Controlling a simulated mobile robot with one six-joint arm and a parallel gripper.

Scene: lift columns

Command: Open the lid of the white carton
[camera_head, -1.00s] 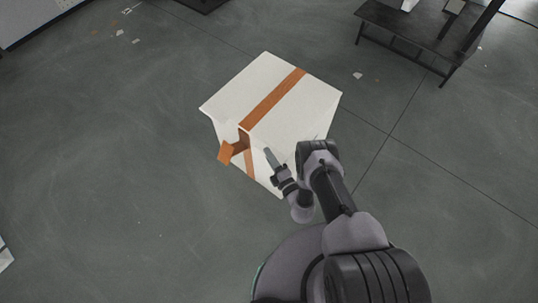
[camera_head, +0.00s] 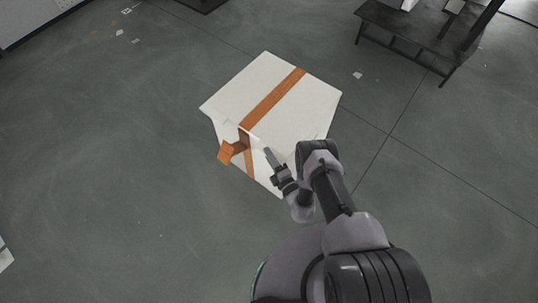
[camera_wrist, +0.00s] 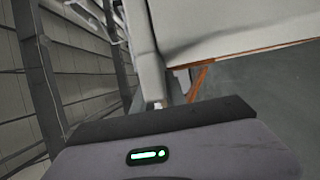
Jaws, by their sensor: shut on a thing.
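The white carton (camera_head: 285,115) stands on the floor in the middle of the head view. A brown stripe (camera_head: 272,97) runs over its top and down its near side. Its lid (camera_head: 250,85) lies over the top and looks about level. A brown flap (camera_head: 228,152) sticks out from the near side, under the lid's near edge. My gripper (camera_head: 267,151) is at that near edge, right of the flap, and is shut on the lid's edge. The exact contact is too small to see. In the wrist view the pale carton surface (camera_wrist: 230,28) fills the upper right; my fingertips are hidden there.
A dark bench (camera_head: 420,30) stands at the top right, well apart from the carton. The grey floor (camera_head: 110,180) left of the carton is open. Small scraps of paper lie on the floor.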

